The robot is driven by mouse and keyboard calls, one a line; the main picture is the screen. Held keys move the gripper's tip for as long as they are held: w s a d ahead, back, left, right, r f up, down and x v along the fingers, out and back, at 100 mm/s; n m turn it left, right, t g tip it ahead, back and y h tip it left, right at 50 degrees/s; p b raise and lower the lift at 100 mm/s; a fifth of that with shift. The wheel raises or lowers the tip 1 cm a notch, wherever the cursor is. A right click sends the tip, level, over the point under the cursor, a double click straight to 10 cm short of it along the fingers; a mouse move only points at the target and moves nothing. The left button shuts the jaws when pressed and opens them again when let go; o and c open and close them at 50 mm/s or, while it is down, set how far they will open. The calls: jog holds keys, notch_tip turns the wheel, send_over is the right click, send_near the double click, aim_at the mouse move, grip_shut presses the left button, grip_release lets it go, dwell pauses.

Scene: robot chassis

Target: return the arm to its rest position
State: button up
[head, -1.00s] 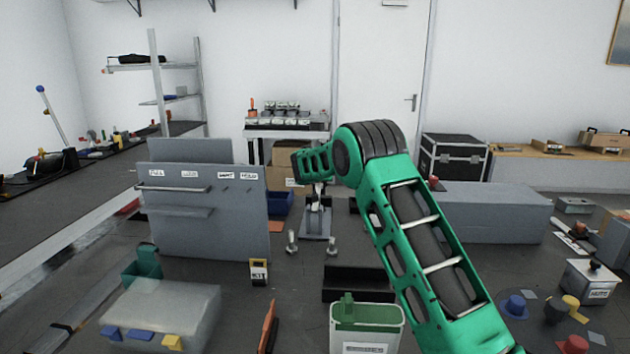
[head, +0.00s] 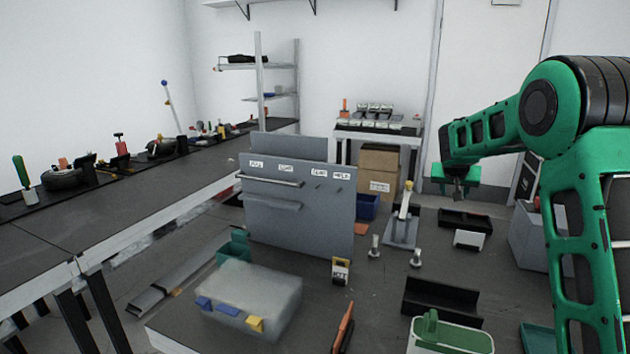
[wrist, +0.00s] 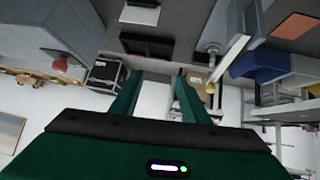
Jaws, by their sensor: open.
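My green arm (head: 585,220) rises at the right side of the head view and bends left at its elbow. My gripper (head: 458,188) hangs at the arm's end, in front of the white door and above the far part of the table. In the wrist view my gripper (wrist: 163,100) shows two green fingers spread apart with nothing between them. The wrist picture is turned over, with the tabletop at the top.
Below and left of my gripper stand a lever device (head: 402,225) and a grey panel (head: 300,210) with labels. Dark trays (head: 440,298), a translucent box (head: 250,300) and a green-and-white bin (head: 450,338) are nearer. A side bench (head: 120,200) runs along the left.

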jog(key=s+d+r+g, duration=0.1)
jog(key=s+d+g, duration=0.25)
jog(key=s, duration=1.45)
jog(key=s+a+f+g+y, duration=0.1)
jog(key=s+a+f, duration=0.1)
jog(key=s, duration=1.2)
jog(key=s+a+f+g+y, duration=0.2)
jog(key=s+a, duration=0.1)
jog(key=s, duration=1.1)
jog(key=s+a+f+m+g+y, duration=0.1)
jog(key=s+a+f+y, duration=0.1)
jog(key=s, duration=1.2)
jog(key=shift+s+a+f+g, duration=0.15)
jog(key=shift+a+f+g, duration=0.15)
jog(key=shift+f, duration=0.2)
jog(key=shift+d, duration=0.1)
jog(key=shift+w+f, duration=0.25)
jog(key=shift+w, duration=0.4)
jog(key=shift+c, duration=0.4)
